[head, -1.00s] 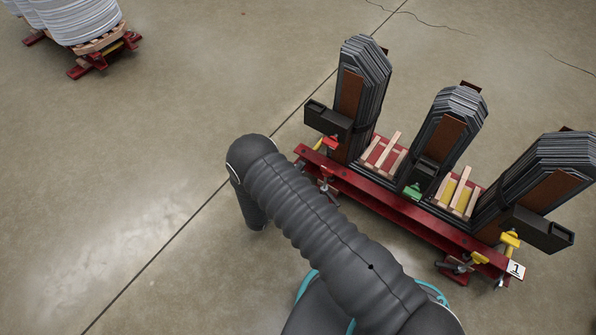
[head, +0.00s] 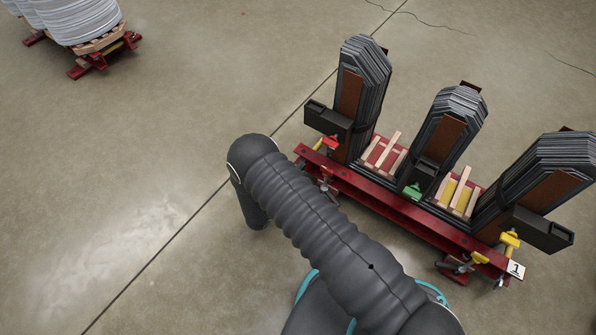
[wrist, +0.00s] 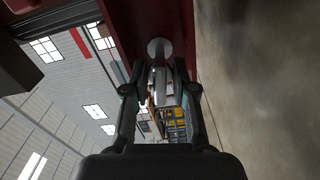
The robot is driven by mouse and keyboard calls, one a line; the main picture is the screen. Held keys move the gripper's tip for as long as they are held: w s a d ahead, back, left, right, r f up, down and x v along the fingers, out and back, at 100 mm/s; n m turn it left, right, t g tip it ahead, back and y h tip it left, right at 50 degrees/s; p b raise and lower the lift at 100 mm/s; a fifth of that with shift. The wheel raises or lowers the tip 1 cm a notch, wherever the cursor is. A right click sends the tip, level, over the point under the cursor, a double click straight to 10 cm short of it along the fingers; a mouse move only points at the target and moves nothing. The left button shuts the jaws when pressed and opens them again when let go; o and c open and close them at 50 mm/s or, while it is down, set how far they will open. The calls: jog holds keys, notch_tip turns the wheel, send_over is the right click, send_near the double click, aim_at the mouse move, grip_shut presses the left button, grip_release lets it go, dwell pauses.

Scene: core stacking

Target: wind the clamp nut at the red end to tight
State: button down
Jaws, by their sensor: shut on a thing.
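In the wrist view my gripper (wrist: 160,70) is shut on the clamp nut (wrist: 159,78), a grey metal piece between its fingertips. A round pale disc (wrist: 159,48) sits just beyond it, against the dark red beam (wrist: 150,18). In the head view the red end of the core's frame carries a red clamp piece (head: 330,143) at the left, with another red piece (head: 326,172) below it at the beam. My gripper is out of sight there, and how tight the nut is cannot be told.
A red base frame (head: 410,218) carries three laminated core legs (head: 362,80). Green (head: 412,191) and yellow (head: 510,240) clamp pieces sit farther along it. A pale coil stack (head: 75,22) stands at the far left. The floor (head: 120,190) to the left is clear.

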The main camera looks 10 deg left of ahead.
dwell(0.6)
jog(key=shift+m, duration=1.4)
jog(key=shift+m, duration=1.4)
jog(key=shift+m, duration=1.1)
jog(key=c, duration=0.9)
grip_release()
jog(key=shift+o, duration=0.2)
